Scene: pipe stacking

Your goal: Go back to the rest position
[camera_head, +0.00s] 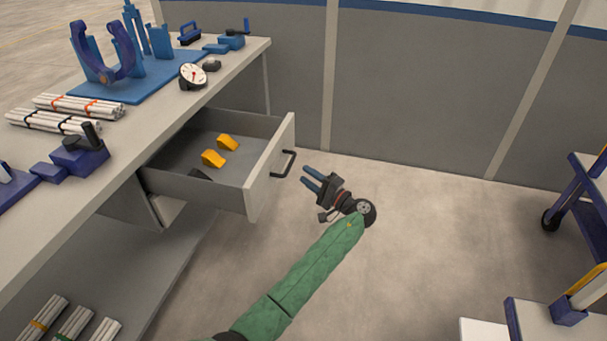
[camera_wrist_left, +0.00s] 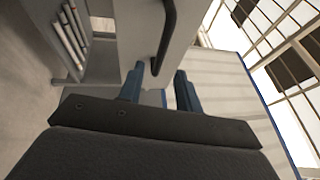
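My left gripper (camera_head: 313,181) is in the head view, to the right of the open drawer's front and apart from it. Its two blue fingers are spread, with nothing between them. The left wrist view also shows the left gripper (camera_wrist_left: 159,88) with its fingers apart. The drawer (camera_head: 255,170) is pulled out from the workbench, and its black handle (camera_head: 283,164) is free of the fingers. The handle (camera_wrist_left: 165,38) also shows just beyond the fingertips in the left wrist view. My right gripper is not in view.
The drawer holds two yellow pieces (camera_head: 214,158) and a dark item. The workbench top (camera_head: 150,125) bears bundled pipes (camera_head: 78,107), a gauge (camera_head: 192,76) and blue fixtures. Blue-framed carts (camera_head: 590,205) stand at the right. The floor between is clear.

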